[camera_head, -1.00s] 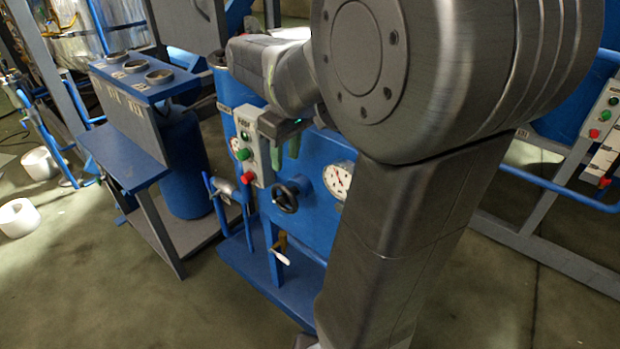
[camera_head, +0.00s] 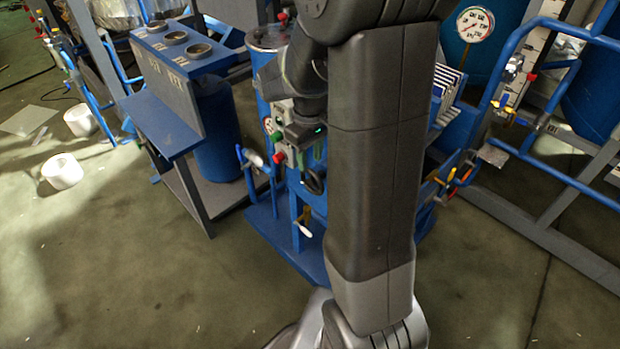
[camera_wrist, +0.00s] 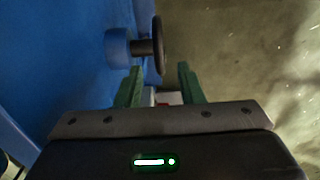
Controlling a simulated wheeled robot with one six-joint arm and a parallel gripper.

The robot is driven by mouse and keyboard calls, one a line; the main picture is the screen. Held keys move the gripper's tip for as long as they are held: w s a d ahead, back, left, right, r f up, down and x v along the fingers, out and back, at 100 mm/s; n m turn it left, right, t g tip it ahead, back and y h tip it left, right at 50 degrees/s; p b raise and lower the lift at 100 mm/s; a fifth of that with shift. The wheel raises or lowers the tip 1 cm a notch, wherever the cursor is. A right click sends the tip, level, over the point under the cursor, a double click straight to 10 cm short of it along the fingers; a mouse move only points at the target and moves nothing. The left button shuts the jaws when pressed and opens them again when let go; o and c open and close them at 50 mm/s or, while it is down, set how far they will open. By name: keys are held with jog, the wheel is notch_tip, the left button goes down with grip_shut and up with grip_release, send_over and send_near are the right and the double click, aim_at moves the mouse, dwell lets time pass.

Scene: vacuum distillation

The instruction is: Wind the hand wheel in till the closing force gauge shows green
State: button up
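The black hand wheel (camera_head: 314,181) sits on the front of the blue machine, partly hidden by my arm. In the wrist view it appears edge-on as a dark rim (camera_wrist: 158,45) on a shaft from a blue hub (camera_wrist: 118,47). My gripper (camera_wrist: 160,85) is open, its two green fingers apart with nothing held between them. The wheel rim lies just beyond the fingertips, roughly in line with the gap. In the head view my gripper (camera_head: 314,153) is just above the wheel. The gauge beside the wheel is hidden behind my arm, so its reading cannot be seen.
A control box (camera_head: 284,140) with green and red buttons is beside my gripper. A white-tipped lever (camera_head: 303,230) hangs below the wheel. A blue-topped bench (camera_head: 160,120) stands left. Pipes and a large dial (camera_head: 475,23) are at right. The floor in front is clear.

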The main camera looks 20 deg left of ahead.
aim_at(310, 191)
notch_tip(310, 191, down, 8)
jog(key=shift+r+b, duration=0.2)
jog(key=shift+b, duration=0.35)
grip_shut()
